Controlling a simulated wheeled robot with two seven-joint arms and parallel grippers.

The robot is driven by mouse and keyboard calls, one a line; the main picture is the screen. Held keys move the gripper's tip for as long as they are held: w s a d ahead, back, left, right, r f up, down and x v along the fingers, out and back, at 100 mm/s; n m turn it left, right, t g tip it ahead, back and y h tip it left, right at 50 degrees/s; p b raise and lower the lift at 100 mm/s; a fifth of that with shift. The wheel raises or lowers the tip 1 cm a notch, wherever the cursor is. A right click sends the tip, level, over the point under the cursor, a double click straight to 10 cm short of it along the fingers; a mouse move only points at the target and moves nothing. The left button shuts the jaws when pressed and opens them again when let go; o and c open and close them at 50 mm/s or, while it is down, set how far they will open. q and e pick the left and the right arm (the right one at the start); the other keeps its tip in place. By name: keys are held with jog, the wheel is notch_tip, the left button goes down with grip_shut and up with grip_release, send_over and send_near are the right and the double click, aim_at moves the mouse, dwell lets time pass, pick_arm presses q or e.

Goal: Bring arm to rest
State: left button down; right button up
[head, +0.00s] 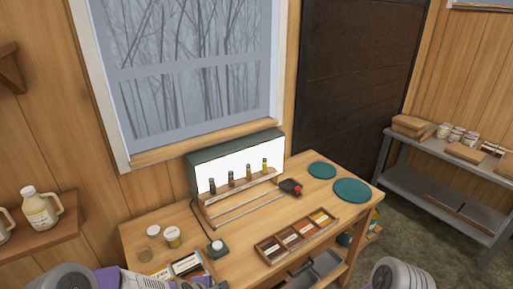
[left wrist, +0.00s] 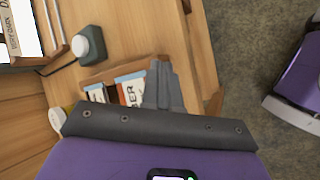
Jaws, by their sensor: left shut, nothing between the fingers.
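My left gripper (left wrist: 164,85) shows in the left wrist view with its grey fingers shut together and nothing between them. The fingers overlap a wooden holder (left wrist: 97,76) of printed cards in the picture; I cannot tell whether they touch it. In the head view my left arm enters at the bottom left, and the same card holder (head: 187,262) lies beside it on the table (head: 150,222). A grey rounded part of my right arm shows at the bottom right of the head view; the right gripper is out of view.
A lit panel (head: 235,158) with a rack of small bottles (head: 232,180) stands at the table's back. A knobbed box (head: 217,249), two jars (head: 172,237), a sectioned tray (head: 297,236) and teal discs (head: 351,190) occupy the table. A grey shelf (head: 440,183) stands right.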

pick_arm(q)
jog(key=s+d+f+m+g, duration=0.1)
jog(key=s+f+m+g, duration=0.1)
jog(key=s+f+m, duration=0.45)
jog(key=s+d+f+m+g, duration=0.2)
jog(key=s+f+m, duration=0.15)
jog(key=s, duration=0.55)
jog(key=s+d+f+m+g, duration=0.1)
jog(key=s+f+m+g, duration=0.25)
jog(key=s+m, duration=0.35)
notch_tip(320, 180, down, 9)
jog(key=n+t+b, duration=0.1)
jog(key=b, duration=0.7)
jog(key=shift+r+h, duration=0.2)
jog(key=shift+h, duration=0.2)
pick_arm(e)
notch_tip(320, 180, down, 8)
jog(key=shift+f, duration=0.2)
pick_arm(q)
jog(key=shift+s+d, duration=0.1)
